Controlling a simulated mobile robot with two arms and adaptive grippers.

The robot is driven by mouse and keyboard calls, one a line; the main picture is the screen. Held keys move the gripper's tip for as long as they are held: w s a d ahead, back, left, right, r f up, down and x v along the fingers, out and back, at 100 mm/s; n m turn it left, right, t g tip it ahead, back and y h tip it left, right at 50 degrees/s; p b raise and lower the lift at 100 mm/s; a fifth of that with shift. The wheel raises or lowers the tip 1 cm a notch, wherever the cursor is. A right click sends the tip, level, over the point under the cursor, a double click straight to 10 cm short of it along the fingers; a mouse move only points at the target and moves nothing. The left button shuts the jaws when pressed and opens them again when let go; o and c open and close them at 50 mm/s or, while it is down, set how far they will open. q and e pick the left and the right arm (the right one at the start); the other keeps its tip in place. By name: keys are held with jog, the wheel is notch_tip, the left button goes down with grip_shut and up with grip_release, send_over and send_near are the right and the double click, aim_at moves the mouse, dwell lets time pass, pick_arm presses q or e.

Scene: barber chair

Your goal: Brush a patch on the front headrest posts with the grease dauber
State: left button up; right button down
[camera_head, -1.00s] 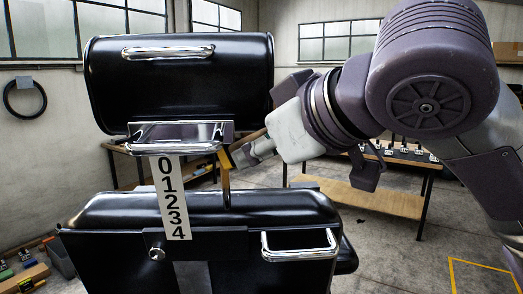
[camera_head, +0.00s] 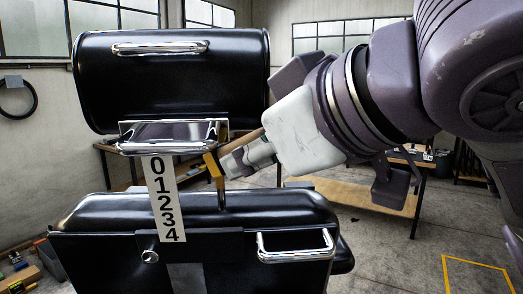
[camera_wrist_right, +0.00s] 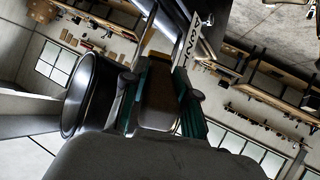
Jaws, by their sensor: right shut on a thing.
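The black headrest (camera_head: 170,85) stands above the black chair back (camera_head: 190,220). One thin headrest post (camera_head: 221,196) shows between them, right of the white number strip (camera_head: 163,200); any other post is hidden. My right gripper (camera_head: 228,164) is beside this post, shut on the grease dauber. The dauber's yellowish part (camera_head: 211,165) is at the upper post, just under the chrome bracket (camera_head: 170,135); I cannot tell whether it touches. In the right wrist view a brown piece (camera_wrist_right: 158,92), apparently the dauber, sits between the fingers (camera_wrist_right: 160,75). My left gripper is out of view.
A chrome handle (camera_head: 297,244) sticks out from the chair back at the right. A wooden workbench (camera_head: 355,194) stands behind to the right. A yellow floor marking (camera_head: 480,264) is at lower right, with open concrete floor around it.

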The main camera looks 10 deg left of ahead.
jog(key=shift+s+a+r, duration=0.1)
jog(key=shift+s+r, duration=0.05)
jog(key=shift+r, duration=0.05)
jog(key=shift+s+r, duration=0.15)
jog(key=shift+s, duration=0.6)
jog(key=shift+s+d+r, duration=0.15)
jog(key=shift+s+d, duration=0.35)
jog(key=shift+s, duration=0.3)
